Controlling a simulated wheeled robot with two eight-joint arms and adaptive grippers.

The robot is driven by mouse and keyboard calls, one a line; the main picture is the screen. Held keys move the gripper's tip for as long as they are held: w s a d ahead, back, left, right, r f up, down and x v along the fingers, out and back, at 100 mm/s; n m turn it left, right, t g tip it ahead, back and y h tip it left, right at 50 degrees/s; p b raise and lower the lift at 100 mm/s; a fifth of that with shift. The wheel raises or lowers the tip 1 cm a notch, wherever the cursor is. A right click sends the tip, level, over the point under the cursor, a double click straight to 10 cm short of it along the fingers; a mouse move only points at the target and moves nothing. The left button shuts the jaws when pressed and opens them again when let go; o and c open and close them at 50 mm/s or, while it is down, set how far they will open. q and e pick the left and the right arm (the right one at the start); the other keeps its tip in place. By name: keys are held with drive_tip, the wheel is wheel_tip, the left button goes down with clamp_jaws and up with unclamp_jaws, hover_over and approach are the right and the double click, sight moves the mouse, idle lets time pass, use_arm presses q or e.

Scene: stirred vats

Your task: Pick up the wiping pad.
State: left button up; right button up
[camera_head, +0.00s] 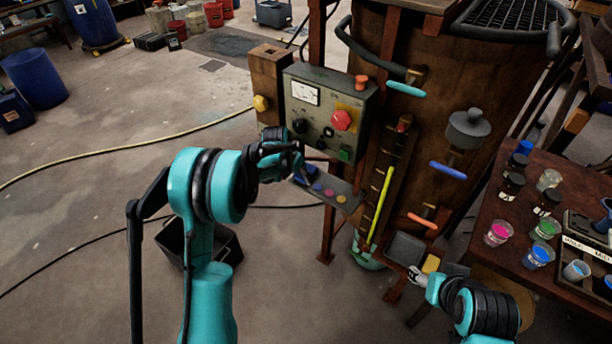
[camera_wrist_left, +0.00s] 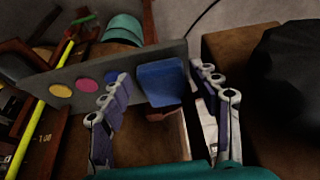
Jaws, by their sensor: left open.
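The wiping pad appears to be the blue block (camera_wrist_left: 160,82) on a narrow grey shelf (camera_wrist_left: 68,88). It also shows in the head view (camera_head: 306,179), partly hidden by my left gripper. My left gripper (camera_head: 294,163) is just above the shelf's left end, below the control box. In the left wrist view its two fingers are spread open, one on each side of the blue pad, with nothing held; I cannot tell whether they touch it. My right gripper (camera_head: 416,276) is low at the right, beside a yellow block (camera_head: 431,263); its jaw state is unclear.
The control box (camera_head: 325,112) with a red knob stands above the shelf. Coloured discs (camera_head: 329,192) lie on the shelf beside the pad. A vat (camera_head: 440,80) with coloured handles stands right. A table (camera_head: 490,235) holds cups and bottles. The floor left is mostly open.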

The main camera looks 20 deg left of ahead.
use_arm(q)
drive_tip(key=shift+w+d+f, duration=0.25)
drive_tip(key=shift+w+f, duration=0.1)
drive_tip(key=shift+w, duration=0.2)
drive_tip(key=shift+w+f+b, duration=0.1)
drive_tip(key=shift+f+b, duration=0.15)
drive_tip(key=shift+b, duration=0.2)
drive_tip(key=c, duration=0.8)
drive_tip(key=shift+r, duration=0.1)
